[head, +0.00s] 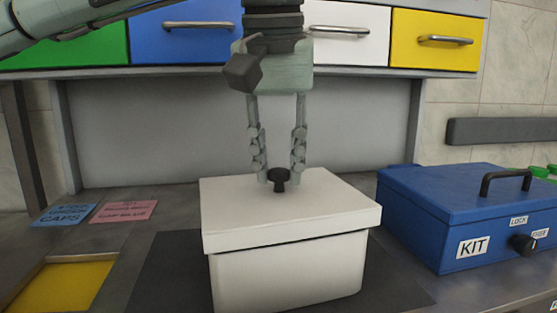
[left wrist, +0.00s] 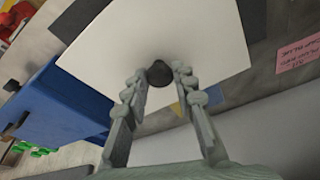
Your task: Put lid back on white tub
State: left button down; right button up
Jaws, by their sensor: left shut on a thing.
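The white tub (head: 287,275) stands upright on a dark mat in the middle of the head view. Its white lid (head: 240,213) lies over the tub's top, and its rim overhangs the walls with no clear gap showing. A black knob (head: 279,174) stands up from the lid. My left gripper (head: 281,182) points straight down with its two fingers on either side of the knob, shut on it. The left wrist view also shows the knob (left wrist: 160,74) between the fingertips, with the lid (left wrist: 150,35) beyond. My right gripper is not in view.
A blue KIT box (head: 440,225) with a black handle stands close on the right. The dark mat (head: 165,275) lies under the tub. A yellow-floored tray (head: 65,285) and blue and pink cards (head: 124,211) lie at left. Coloured drawers (head: 345,40) hang above, behind the gripper.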

pick_arm(q)
jog(key=shift+s+p, duration=0.1)
jog(key=shift+p, duration=0.5)
dwell(0.7)
jog(key=shift+f, duration=1.25)
dwell(2.3)
jog(key=c, duration=0.7)
grip_release()
jog(key=shift+r+p, duration=2.9)
jog(key=shift+r, duration=0.6)
